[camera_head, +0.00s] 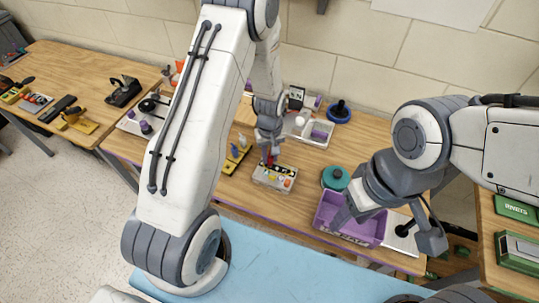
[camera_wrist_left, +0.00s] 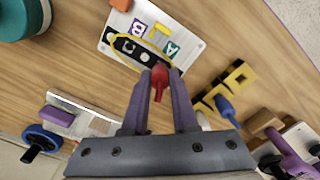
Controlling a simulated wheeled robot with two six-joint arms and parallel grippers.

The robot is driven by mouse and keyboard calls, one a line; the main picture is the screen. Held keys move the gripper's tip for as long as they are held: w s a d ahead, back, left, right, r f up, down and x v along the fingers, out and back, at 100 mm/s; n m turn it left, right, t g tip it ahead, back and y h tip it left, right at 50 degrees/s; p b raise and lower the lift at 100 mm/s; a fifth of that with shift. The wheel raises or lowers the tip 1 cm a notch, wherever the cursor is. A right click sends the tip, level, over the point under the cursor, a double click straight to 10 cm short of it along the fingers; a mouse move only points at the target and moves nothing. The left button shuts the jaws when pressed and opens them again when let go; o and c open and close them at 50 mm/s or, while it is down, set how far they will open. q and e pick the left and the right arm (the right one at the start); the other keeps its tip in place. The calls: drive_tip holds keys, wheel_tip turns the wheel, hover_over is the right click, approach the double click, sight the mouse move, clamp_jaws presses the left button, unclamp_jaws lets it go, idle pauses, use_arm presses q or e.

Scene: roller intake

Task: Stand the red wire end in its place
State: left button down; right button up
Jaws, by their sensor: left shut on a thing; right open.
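The red wire end (camera_wrist_left: 159,82) is between the purple fingers of my left gripper (camera_wrist_left: 160,74) in the left wrist view, and the gripper is shut on it. In the head view the left gripper (camera_head: 268,147) is just behind a light panel box (camera_head: 272,185) on the table, with a bit of red below the fingers. In the wrist view this panel (camera_wrist_left: 193,48) has a black oval plate, lettered tiles and yellow parts. I cannot tell whether the red end touches the panel. My right gripper (camera_head: 388,226) is open and empty, by the purple crate.
The purple crate (camera_head: 330,206) and a teal round object (camera_head: 335,178) stand right of the panel. A yellow tool stand (camera_head: 236,156) is to its left. A white tray (camera_head: 312,137) and a blue spool (camera_head: 339,111) lie behind.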

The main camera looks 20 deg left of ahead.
use_arm(q)
drive_tip(key=shift+f, duration=0.25)
drive_tip(key=c, duration=0.6)
unclamp_jaws()
wheel_tip(320, 180, up, 10)
drive_tip(key=shift+f+b, duration=0.15)
drive_tip(key=shift+b, duration=0.7)
drive_tip(key=shift+r, duration=0.4)
drive_tip(key=s+d+r+m, duration=0.7)
drive_tip(key=s+d+r, duration=0.2)
drive_tip(key=s+d, duration=0.15)
drive_tip(key=s+d+r+m, duration=0.1)
drive_tip(key=s+m, duration=0.2)
drive_tip(key=s, duration=0.3)
drive_tip(key=s+d+r+m+h, duration=0.1)
drive_tip(key=s+d+r+m, duration=0.1)
drive_tip(key=s+m, duration=0.2)
drive_tip(key=s, duration=0.3)
drive_tip(key=shift+d+r+m, duration=0.2)
drive_tip(key=shift+r+m, duration=0.05)
drive_tip(key=shift+m, duration=0.05)
